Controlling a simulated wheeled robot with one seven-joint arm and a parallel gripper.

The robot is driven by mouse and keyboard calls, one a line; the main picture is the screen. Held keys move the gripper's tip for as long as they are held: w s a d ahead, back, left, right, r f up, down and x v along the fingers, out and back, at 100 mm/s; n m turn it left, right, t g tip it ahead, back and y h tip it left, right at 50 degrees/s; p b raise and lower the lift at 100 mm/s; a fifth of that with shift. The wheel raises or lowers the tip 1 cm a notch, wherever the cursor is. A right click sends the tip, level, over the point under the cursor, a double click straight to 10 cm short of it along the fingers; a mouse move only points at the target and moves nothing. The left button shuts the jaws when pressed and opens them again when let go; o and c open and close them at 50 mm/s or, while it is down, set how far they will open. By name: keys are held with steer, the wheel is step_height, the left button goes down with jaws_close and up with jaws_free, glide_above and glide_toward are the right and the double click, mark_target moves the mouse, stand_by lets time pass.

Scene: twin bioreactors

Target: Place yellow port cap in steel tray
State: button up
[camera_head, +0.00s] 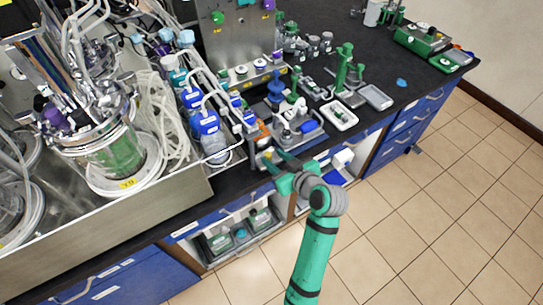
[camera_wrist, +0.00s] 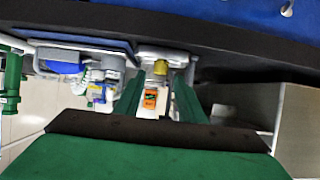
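My gripper (camera_wrist: 157,98) has its two green fingers apart at the bench's front edge. Between them, or just beyond them, is a small pale item with an orange and green label (camera_wrist: 150,100) and a yellowish top (camera_wrist: 160,54). I cannot tell whether this is the port cap. No clear grip on it shows. In the head view my gripper (camera_head: 273,163) is beside a small yellow spot (camera_head: 268,154), too small to identify. A grey tray (camera_head: 376,97) lies farther right on the bench, and may be the steel tray. It looks empty.
A pale tray (camera_head: 339,115) holding a small dark item lies between my gripper and the grey tray. Blue-capped bottles (camera_head: 204,122) and a bioreactor vessel (camera_head: 115,155) stand to the left. Open shelves (camera_head: 240,235) are below the bench edge. The tiled floor (camera_head: 430,210) is clear.

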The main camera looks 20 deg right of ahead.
steer(key=v, duration=0.9)
steer(key=s+a+f+m+h, duration=0.2)
steer(key=s+a+f+m, duration=0.1)
steer(key=s+a+f, duration=0.3)
steer(key=s+a+f+m+h, duration=0.2)
steer(key=s+a+f+m, duration=0.15)
steer(key=f, duration=0.45)
steer(key=s+a+r+n+t, duration=0.1)
steer(key=s+a+r, duration=0.2)
steer(key=s, duration=0.6)
steer(key=s+a+r+n+t, duration=0.2)
steer(key=s+a, duration=0.3)
steer(key=s, duration=0.5)
steer(key=shift+s+r, duration=0.2)
steer(key=shift+r, duration=0.15)
